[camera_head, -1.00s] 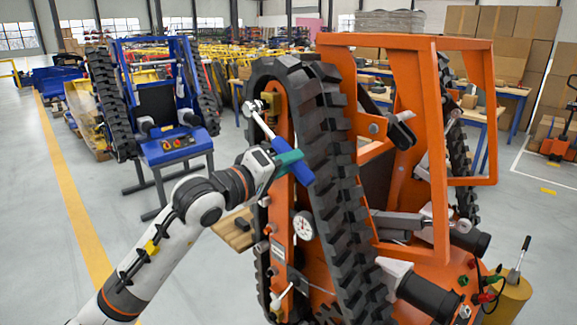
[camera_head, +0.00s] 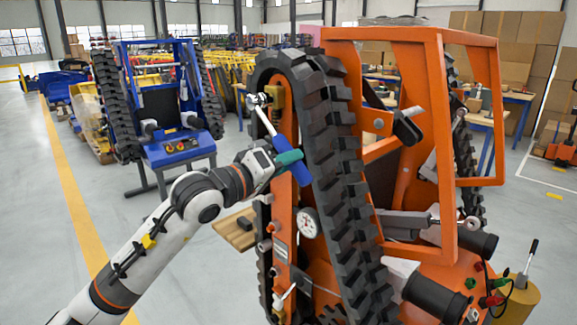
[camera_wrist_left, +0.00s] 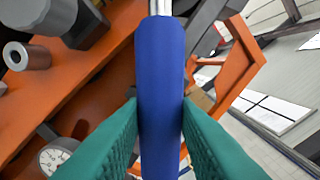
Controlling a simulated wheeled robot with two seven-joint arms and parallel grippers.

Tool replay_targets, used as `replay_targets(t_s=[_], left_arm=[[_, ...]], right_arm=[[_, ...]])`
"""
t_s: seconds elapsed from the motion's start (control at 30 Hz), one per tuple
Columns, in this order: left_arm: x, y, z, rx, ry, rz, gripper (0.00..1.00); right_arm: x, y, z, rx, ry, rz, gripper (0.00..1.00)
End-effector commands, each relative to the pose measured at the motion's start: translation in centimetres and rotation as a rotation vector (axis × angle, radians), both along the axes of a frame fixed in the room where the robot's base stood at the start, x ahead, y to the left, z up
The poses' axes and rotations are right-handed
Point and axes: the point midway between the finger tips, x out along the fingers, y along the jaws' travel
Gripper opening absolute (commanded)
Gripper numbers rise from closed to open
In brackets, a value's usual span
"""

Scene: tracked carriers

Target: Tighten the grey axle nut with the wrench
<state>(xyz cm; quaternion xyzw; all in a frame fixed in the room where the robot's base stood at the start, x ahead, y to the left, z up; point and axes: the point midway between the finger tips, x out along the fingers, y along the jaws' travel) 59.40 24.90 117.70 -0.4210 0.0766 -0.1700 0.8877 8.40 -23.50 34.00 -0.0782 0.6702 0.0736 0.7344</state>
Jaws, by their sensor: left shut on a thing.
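The wrench has a silver head and shaft and a blue handle (camera_head: 296,168). In the head view it slants from upper left to lower right along the orange carrier (camera_head: 283,197), beside its black track. Its head (camera_head: 256,101) is at the upper left of the track frame, next to a brass block. The grey axle nut cannot be made out apart from the wrench head. My left gripper (camera_head: 287,159) has teal fingers and is shut on the handle. In the left wrist view the handle (camera_wrist_left: 160,70) sits between both fingers. My right gripper is not in view.
A dial gauge (camera_head: 308,223) and knobs sit on the track frame below the wrench. The track (camera_head: 330,150) is close to the handle's right. A wooden board (camera_head: 236,232) juts out near my arm. A blue carrier (camera_head: 177,142) stands behind at left, with open floor between.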

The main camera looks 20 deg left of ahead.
Motion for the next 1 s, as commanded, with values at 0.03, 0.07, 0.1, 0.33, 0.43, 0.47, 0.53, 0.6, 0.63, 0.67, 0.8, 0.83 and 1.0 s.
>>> replay_targets(t_s=[0.03,0.07,0.1,0.33,0.43,0.47,0.53,0.6,0.63,0.67,0.8,0.83,1.0], left_arm=[[0.0,0.1,0.0,0.005,-0.006,0.000,0.00],[0.0,0.1,0.0,0.006,-0.006,0.000,0.00],[0.0,0.0,0.1,0.006,-0.006,0.000,0.00],[0.0,0.1,0.1,0.007,-0.007,0.000,0.00],[0.0,0.2,-0.2,0.018,-0.011,0.000,0.00],[0.1,0.2,-0.3,0.024,-0.013,0.000,0.00],[0.1,0.4,-0.6,0.041,-0.019,0.001,0.00],[0.2,0.6,-0.8,0.059,-0.028,0.001,0.00],[0.3,0.7,-0.9,0.067,-0.032,0.000,0.00],[0.3,0.8,-1.0,0.075,-0.036,0.001,0.00],[0.4,1.0,-1.2,0.098,-0.043,0.001,0.00],[0.4,1.0,-1.1,0.100,-0.045,0.001,0.00],[0.4,1.0,-1.0,0.099,-0.044,0.001,0.00]], right_arm=[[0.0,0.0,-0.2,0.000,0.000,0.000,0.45],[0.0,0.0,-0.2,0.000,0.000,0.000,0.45],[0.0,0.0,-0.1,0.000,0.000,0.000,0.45],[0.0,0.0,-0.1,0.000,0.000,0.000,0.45],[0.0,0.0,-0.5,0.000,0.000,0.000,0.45],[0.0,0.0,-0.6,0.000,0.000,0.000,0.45],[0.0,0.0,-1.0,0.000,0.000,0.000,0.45],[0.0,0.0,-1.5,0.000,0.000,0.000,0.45],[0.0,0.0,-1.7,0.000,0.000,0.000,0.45],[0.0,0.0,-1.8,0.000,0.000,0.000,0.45],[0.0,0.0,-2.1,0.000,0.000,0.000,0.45],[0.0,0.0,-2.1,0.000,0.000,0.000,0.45],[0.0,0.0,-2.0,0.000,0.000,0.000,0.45]])
